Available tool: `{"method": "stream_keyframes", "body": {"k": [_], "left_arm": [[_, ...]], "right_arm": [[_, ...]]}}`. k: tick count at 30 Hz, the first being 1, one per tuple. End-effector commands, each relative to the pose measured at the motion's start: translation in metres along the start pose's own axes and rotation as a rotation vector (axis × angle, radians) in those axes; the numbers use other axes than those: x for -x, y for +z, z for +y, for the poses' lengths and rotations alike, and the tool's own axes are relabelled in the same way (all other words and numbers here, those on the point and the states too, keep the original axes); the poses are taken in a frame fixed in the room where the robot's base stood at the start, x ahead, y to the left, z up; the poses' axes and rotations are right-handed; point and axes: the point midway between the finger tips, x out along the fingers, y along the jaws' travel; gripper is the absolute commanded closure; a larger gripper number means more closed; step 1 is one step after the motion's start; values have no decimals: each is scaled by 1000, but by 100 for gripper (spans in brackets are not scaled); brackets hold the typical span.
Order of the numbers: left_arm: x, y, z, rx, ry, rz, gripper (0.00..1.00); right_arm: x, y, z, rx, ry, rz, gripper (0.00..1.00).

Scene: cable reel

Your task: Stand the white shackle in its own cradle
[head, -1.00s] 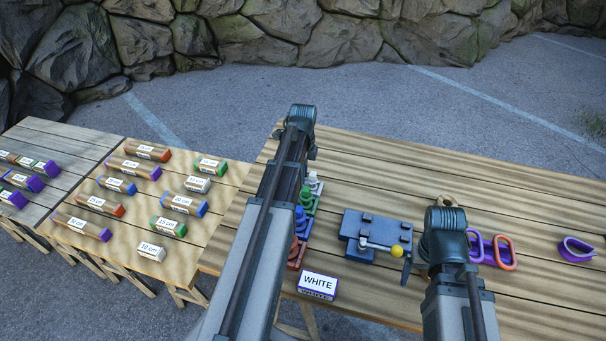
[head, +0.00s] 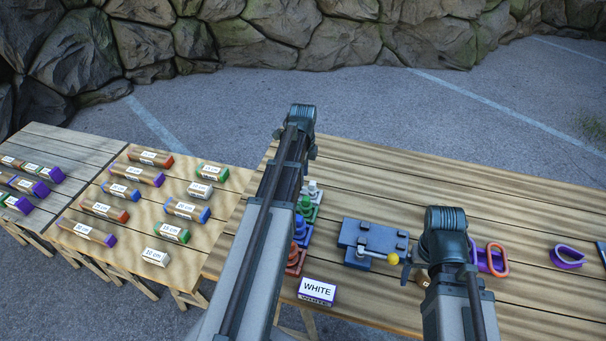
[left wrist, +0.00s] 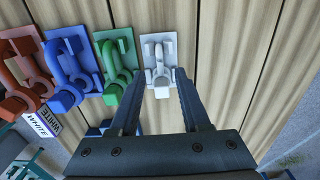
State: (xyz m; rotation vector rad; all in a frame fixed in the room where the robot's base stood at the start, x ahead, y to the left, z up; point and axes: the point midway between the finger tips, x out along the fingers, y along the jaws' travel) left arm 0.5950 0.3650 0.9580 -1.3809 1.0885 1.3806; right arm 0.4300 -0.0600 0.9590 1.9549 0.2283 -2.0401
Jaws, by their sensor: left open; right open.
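The white shackle (left wrist: 158,72) stands on its white cradle plate (left wrist: 150,42) in the left wrist view, at the right end of a row of coloured cradles. In the head view the white shackle (head: 313,187) shows small at the far end of that row, beside my left arm. My left gripper (left wrist: 154,74) is open. Its two fingertips are on either side of the near part of the white shackle, with a gap visible. How deep the shackle sits in the cradle is hard to tell.
Green (left wrist: 112,70), blue (left wrist: 70,72) and red (left wrist: 25,75) shackles stand in cradles left of the white one. A WHITE sign (head: 317,290) stands at the table's front. A blue fixture (head: 372,242) with a yellow-knobbed lever is to the right. Bare planks lie right of the white cradle.

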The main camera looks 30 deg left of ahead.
Motion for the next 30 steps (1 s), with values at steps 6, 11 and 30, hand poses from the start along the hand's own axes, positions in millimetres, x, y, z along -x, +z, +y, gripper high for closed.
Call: {"method": "stream_keyframes", "body": {"k": [6, 11, 30], "left_arm": [[42, 0, 0, 0, 0, 0, 53], [66, 0, 0, 0, 0, 0, 53], [94, 0, 0, 0, 0, 0, 53]], "right_arm": [[42, 2, 4, 1, 0, 0, 12], [66, 4, 6, 2, 0, 0, 12], [94, 6, 9, -1, -1, 0, 12]]}}
